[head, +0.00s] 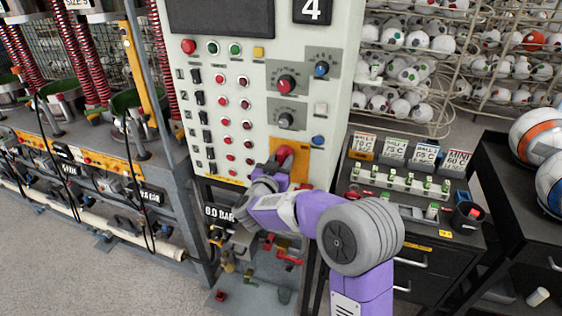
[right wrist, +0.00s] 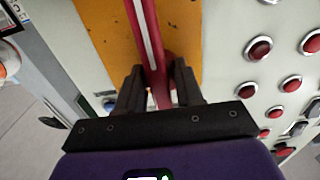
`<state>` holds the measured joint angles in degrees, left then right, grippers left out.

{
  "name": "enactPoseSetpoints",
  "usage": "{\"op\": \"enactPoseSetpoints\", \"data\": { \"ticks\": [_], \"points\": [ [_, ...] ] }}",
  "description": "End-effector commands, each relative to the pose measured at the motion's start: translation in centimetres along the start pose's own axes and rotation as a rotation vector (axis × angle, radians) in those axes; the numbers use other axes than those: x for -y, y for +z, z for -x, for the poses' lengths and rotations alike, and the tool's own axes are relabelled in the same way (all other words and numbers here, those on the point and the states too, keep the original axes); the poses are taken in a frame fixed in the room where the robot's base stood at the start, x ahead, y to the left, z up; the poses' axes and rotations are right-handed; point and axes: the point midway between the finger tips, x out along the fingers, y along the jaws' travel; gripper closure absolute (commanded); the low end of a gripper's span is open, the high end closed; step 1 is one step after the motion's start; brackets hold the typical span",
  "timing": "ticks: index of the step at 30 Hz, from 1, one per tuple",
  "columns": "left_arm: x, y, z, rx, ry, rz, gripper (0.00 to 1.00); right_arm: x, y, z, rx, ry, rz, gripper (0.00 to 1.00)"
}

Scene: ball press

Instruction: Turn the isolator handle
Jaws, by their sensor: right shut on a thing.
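The red isolator handle (head: 284,153) is mounted on an orange plate (head: 297,152) at the lower right of the pale control panel. In the right wrist view the handle (right wrist: 148,45) shows as a red bar with a pale stripe, running between the two black fingers. My right gripper (right wrist: 158,92) is shut on the handle, one finger on each side. In the head view the right gripper (head: 268,172) is at the panel, partly hidden by my own wrist. The handle's pivot is not clear in either view. My left gripper is not in view.
The control panel (head: 225,110) has several red buttons, black switches and knobs left of and above the orange plate. A dark cabinet (head: 440,262) with labelled cards and small fittings stands to the right. Red-handled valves (head: 288,258) sit below. A press frame with red springs (head: 78,55) is at left.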

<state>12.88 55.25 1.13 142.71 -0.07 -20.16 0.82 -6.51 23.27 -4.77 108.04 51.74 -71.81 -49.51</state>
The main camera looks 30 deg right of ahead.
Motion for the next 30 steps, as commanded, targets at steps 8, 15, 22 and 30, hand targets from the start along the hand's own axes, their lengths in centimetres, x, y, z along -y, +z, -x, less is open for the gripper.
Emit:
{"op": "enactPoseSetpoints", "data": {
  "ticks": [8,15,22,30],
  "points": [
    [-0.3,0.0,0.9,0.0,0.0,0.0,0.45,0.0,-0.2,0.0,0.001,0.0,0.037,1.0],
    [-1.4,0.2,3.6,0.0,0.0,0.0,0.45,0.0,-0.5,0.1,0.002,-0.002,0.174,1.0],
    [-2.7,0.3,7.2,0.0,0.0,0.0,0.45,-0.1,-0.6,0.1,0.002,-0.002,0.382,1.0],
    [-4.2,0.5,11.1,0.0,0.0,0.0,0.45,-0.2,-0.6,0.1,0.002,-0.002,0.638,1.0]
  ]
}}
